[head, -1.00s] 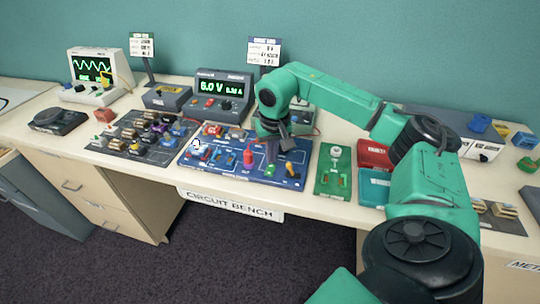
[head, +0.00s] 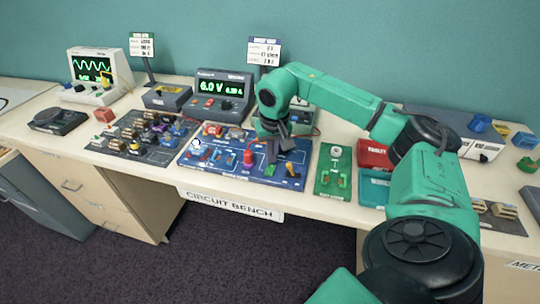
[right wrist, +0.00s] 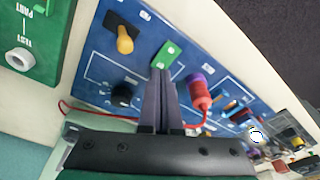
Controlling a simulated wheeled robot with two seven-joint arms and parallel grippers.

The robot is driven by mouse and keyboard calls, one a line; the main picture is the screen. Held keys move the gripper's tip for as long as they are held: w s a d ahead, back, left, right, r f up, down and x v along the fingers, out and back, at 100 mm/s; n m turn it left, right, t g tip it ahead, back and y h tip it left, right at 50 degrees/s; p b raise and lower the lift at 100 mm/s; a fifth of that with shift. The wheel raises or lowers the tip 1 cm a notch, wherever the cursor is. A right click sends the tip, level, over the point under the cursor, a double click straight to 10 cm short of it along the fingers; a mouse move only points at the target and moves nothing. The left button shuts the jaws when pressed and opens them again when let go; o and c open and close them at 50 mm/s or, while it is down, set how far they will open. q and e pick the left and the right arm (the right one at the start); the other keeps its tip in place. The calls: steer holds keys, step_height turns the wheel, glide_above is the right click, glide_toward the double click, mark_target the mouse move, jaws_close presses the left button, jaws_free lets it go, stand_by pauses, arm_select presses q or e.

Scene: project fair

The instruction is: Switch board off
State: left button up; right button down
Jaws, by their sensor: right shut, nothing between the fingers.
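The blue circuit board (head: 226,172) lies on the bench and also fills much of the right wrist view (right wrist: 215,60). A yellow lever (right wrist: 125,42) on a black base sits near one edge of the board; it shows in the head view (head: 292,170) too. A small green part (right wrist: 167,54) and a red cylinder (right wrist: 200,95) are beside it. A lamp (head: 196,143) at the board's left glows white. My right gripper (right wrist: 160,72) is shut and empty over the board, tips close to the green part; contact cannot be told. My left gripper is not in view.
A power supply (head: 222,88) reading 6.0 V stands behind the board. A dark parts tray (head: 112,146) is to the left, a green tester (head: 333,180) to the right. A red wire (right wrist: 85,112) runs near the gripper. The bench's front edge is clear.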

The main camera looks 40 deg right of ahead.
mark_target(271, 166)
steer(key=shift+f+b, duration=0.55)
steer(key=shift+f, duration=0.35)
step_height(271, 166, up, 7)
steer(key=p, duration=0.6)
stand_by(0.3)
